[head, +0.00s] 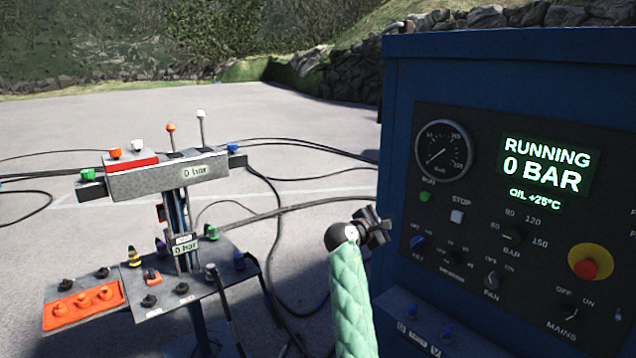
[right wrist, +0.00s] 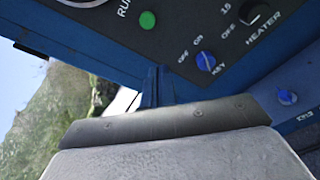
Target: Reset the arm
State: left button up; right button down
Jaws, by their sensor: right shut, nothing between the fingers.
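My right arm in its green quilted sleeve rises from the bottom of the head view. It ends in the dark right gripper (head: 376,226), just left of the blue cabinet's control panel (head: 480,130). The gripper is shut and empty, near the blue key switch (head: 417,242), with a gap I cannot judge. In the right wrist view, the grey gripper body fills the bottom, and the key switch (right wrist: 206,61) and green light (right wrist: 147,19) show above it. My left gripper is not in view.
The blue cabinet (head: 395,100) stands close on the right, with a display reading RUNNING 0 BAR (head: 545,165), a gauge (head: 443,150) and a red emergency button (head: 587,268). A lever stand (head: 150,180) with connectors stands left. Black hoses (head: 300,205) lie on the pavement.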

jog(key=s+a+f+m+y, duration=0.2)
jog(key=a+f+m+y, duration=0.25)
jog(key=f+m, duration=0.4)
jog(key=s+a+f+m+y, duration=0.1)
jog(key=a+f+m+y, duration=0.2)
jog(key=f+m+y, duration=0.5)
jog(key=s+a+f+g+y, duration=0.1)
jog(key=s+f+g, duration=0.1)
jog(key=s+f, duration=1)
jog(key=s+f+g+y, duration=0.1)
jog(key=s+f+g, duration=0.1)
jog(key=s+f, duration=0.95)
jog(key=s+d+f+g, duration=0.2)
jog(key=s+f+g, duration=0.1)
jog(key=s+f, duration=1)
jog(key=s+d+f+n+g+h, duration=0.1)
jog(key=s+d+f+g, duration=0.1)
jog(key=s+f, duration=1.2)
jog(key=s+g, duration=0.1)
jog(key=s, duration=0.7)
jog(key=shift+s+d, duration=0.15)
jog(key=shift+s, duration=0.05)
jog(key=shift+f, duration=0.1)
